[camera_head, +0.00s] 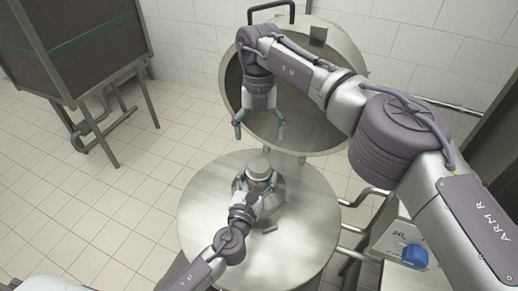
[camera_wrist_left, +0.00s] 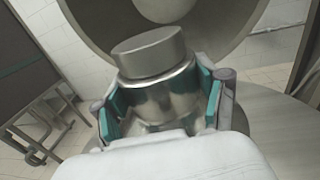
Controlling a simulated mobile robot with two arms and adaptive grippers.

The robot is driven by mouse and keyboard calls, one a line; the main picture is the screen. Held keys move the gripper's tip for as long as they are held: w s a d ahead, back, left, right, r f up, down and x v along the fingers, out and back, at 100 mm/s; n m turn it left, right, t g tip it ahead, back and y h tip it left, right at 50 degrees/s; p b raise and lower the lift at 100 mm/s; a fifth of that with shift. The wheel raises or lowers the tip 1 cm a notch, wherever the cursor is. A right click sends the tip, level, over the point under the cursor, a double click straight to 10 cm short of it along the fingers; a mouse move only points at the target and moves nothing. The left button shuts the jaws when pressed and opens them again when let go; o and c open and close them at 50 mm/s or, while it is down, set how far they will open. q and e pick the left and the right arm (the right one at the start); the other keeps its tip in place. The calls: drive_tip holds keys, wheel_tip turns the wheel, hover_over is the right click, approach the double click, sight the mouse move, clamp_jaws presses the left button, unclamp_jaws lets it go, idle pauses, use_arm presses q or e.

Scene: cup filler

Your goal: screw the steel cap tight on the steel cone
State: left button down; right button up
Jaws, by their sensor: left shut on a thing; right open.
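The steel cone (camera_head: 270,208) stands upright on a round steel table, narrowing to a neck at its top. The steel cap (camera_head: 258,161) sits on the top of the cone; in the left wrist view the cap (camera_wrist_left: 148,52) looks slightly tilted in the picture. I cannot tell how tightly it sits. My left gripper (camera_head: 259,183) is shut around the cone's neck just below the cap, with a teal pad on each side of the neck (camera_wrist_left: 160,92). My right gripper (camera_head: 259,128) is open and empty, pointing down above the cap and apart from it.
The round steel table (camera_head: 205,215) has bare room around the cone, with a small metal piece (camera_head: 270,230) at its front. A large open round steel vessel lid (camera_head: 312,100) stands behind. A dark cabinet (camera_head: 70,45) is at the left.

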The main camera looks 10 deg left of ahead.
drive_tip(key=shift+w+r, duration=0.2)
drive_tip(key=shift+r, duration=1.3)
use_arm(q)
unclamp_jaws()
drive_tip(key=s+a, duration=0.1)
drive_tip(key=s, duration=1.1)
